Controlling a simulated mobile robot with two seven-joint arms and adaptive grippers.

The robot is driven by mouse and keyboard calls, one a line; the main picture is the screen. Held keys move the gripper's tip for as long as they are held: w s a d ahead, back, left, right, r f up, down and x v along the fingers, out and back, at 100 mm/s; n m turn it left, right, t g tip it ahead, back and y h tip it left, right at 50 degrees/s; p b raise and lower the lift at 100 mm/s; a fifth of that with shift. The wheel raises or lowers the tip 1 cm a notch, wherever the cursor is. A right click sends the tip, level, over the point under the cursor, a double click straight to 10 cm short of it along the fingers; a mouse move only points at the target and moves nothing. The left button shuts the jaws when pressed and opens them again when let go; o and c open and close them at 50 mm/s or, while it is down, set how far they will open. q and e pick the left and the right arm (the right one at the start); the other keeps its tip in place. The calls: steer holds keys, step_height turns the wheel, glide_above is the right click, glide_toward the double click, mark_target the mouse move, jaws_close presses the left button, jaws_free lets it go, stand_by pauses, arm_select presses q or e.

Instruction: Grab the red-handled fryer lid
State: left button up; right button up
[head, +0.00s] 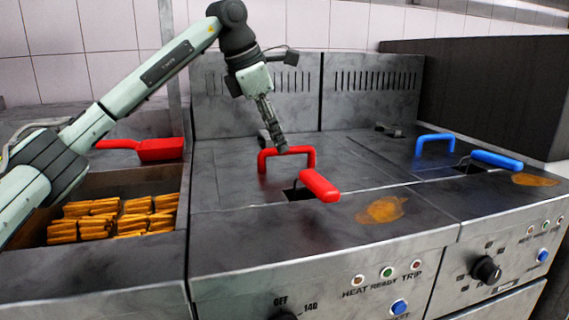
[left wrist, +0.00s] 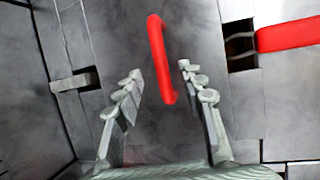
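The fryer lid (head: 233,170) is a flat grey metal cover on the middle fryer, and it lies closed. Its red handle (head: 287,152) is an upright arch on the lid. In the left wrist view the red handle (left wrist: 160,60) stands between and just beyond the fingertips. My left gripper (head: 280,145) comes down from above at the handle; its fingers (left wrist: 158,80) are spread apart, with gaps on both sides of the handle. I cannot see any contact. My right gripper is in neither view.
A red basket handle (head: 320,186) sticks out in front of the lid. The right fryer has a blue lid handle (head: 435,143) and a blue basket handle (head: 497,160). At left is a bin with several golden-brown food pieces (head: 125,215). Back panels stand behind.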

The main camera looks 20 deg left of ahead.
arm_select(q)
steer(key=x, duration=0.5)
steer(key=shift+s+d, duration=0.1)
steer(key=shift+r, duration=0.1)
steer(key=shift+c, duration=0.3)
jaws_close()
steer(key=shift+r, duration=0.15)
